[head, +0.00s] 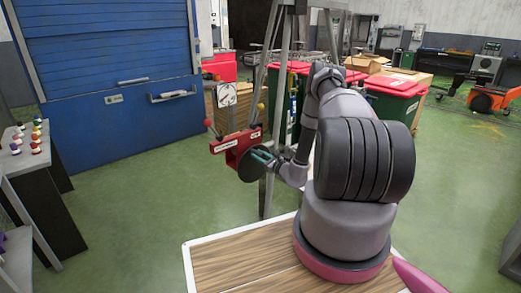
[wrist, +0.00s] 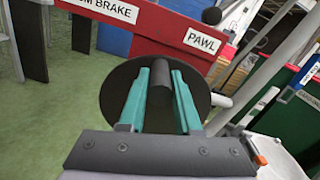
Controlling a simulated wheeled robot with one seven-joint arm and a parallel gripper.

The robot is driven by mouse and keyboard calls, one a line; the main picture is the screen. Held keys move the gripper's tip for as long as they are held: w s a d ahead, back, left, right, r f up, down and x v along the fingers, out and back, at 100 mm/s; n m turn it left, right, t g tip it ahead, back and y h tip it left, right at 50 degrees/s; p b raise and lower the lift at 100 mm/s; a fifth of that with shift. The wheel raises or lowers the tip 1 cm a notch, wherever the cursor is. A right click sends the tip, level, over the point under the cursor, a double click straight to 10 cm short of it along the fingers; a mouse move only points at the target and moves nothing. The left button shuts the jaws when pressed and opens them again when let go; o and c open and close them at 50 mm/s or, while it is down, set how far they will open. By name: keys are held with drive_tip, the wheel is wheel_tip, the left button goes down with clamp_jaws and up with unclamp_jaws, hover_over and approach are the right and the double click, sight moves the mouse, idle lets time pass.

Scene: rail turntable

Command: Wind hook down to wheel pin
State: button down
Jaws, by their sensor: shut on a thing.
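The red winch housing (head: 236,147) is mounted on a grey metal frame. In the wrist view the housing (wrist: 160,28) carries labels that read "PAWL" and, partly cut off, "…M BRAKE". A black disc (head: 249,169) sits at its near side; it also shows in the wrist view (wrist: 115,88). A dark, stubby handle (wrist: 159,100) stands out from the disc. My gripper (wrist: 160,76) is shut on this handle, with one green finger on each side; the gripper also shows in the head view (head: 264,155). I cannot make out the hook or the wheel pin.
The frame's leg (head: 266,190) rises close beside my arm. Red-lidded green bins (head: 395,95) stand behind. A blue shutter (head: 120,100) is at the left; green floor between is clear.

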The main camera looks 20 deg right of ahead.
drive_tip(key=shift+s+a+f+n, duration=0.2)
drive_tip(key=shift+a+n, duration=0.1)
drive_tip(key=shift+a, duration=0.1)
drive_tip(key=shift+s+a+f+n, duration=0.15)
drive_tip(key=shift+a+n, duration=0.2)
drive_tip(key=shift+n, duration=0.15)
drive_tip(key=shift+s+a+f+n, duration=0.15)
drive_tip(key=shift+a+n, duration=0.15)
drive_tip(key=shift+n, duration=0.2)
drive_tip(key=shift+a, duration=0.1)
drive_tip(key=shift+s+a+f+n, duration=0.15)
drive_tip(key=shift+a+f+n, duration=0.2)
drive_tip(key=shift+n, duration=0.35)
drive_tip(key=shift+s+a+f+n, duration=0.1)
drive_tip(key=shift+a+f+n, duration=0.15)
drive_tip(key=shift+n, duration=0.45)
drive_tip(key=shift+a, duration=0.1)
drive_tip(key=shift+s+a+f+n, duration=0.1)
drive_tip(key=shift+a+f+n, duration=0.2)
drive_tip(key=shift+n, duration=0.3)
drive_tip(key=shift+s+a+f+n, duration=0.1)
drive_tip(key=shift+a+f+n, duration=0.15)
drive_tip(key=shift+n, duration=0.35)
